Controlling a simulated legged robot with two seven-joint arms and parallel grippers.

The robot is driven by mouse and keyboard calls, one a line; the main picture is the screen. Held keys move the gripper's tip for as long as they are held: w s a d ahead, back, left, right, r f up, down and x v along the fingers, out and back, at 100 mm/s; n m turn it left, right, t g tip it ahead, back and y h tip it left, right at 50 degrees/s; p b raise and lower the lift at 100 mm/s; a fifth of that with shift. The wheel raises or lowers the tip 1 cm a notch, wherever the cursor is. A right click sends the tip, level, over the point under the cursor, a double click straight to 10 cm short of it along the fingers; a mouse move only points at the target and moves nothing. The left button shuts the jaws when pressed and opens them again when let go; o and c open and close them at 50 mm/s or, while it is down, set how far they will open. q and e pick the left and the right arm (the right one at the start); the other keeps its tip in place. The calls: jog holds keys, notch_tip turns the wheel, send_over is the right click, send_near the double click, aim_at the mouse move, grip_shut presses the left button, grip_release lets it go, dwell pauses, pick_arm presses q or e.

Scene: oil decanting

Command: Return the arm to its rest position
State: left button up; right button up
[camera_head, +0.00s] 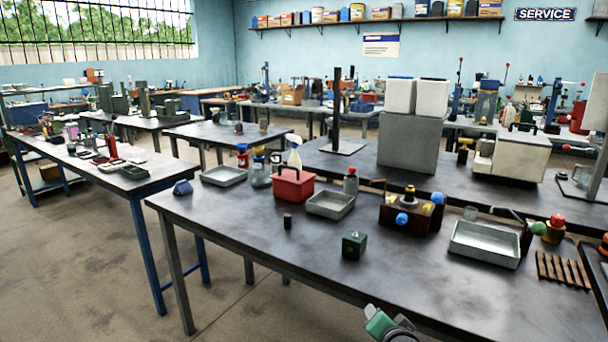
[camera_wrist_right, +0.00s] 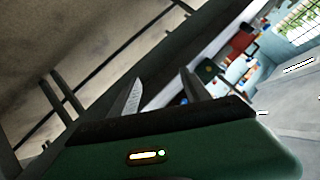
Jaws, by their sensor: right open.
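In the right wrist view my right gripper (camera_wrist_right: 161,78) shows two grey fingers standing apart with nothing between them. Beyond them the picture is tilted, with bare floor on the left, a dark table edge running diagonally, and a red item farther off. A green and grey part of my arm (camera_head: 380,322) shows at the bottom edge of the head view, by the front edge of the dark workbench (camera_head: 250,235). The head view cuts off the rest of this arm. My left gripper is in neither view.
On the workbench stand a red carrier (camera_head: 292,187), metal trays (camera_head: 330,204) (camera_head: 485,243), a small green block (camera_head: 354,244), a black cylinder (camera_head: 287,221) and a brown device with blue knobs (camera_head: 411,213). The front left of the bench is clear. Open floor (camera_head: 90,270) lies left.

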jog(key=s+d+f+n+g, duration=0.1)
jog(key=s+f+n+g, duration=0.3)
jog(key=s, duration=0.5)
jog(key=s+f+n+g, duration=0.2)
jog(key=s+f, duration=0.3)
jog(key=s, duration=0.5)
jog(key=s+d+f+n+g, duration=0.1)
jog(key=s+f+n+g, duration=0.3)
jog(key=s, duration=0.5)
notch_tip(320, 180, up, 20)
jog(key=m+p, duration=0.1)
jog(key=p, duration=2)
jog(key=shift+w+t+y, duration=0.2)
jog(key=shift+t+y, duration=0.1)
jog(key=shift+a+r, duration=0.1)
jog(key=shift+c, duration=0.5)
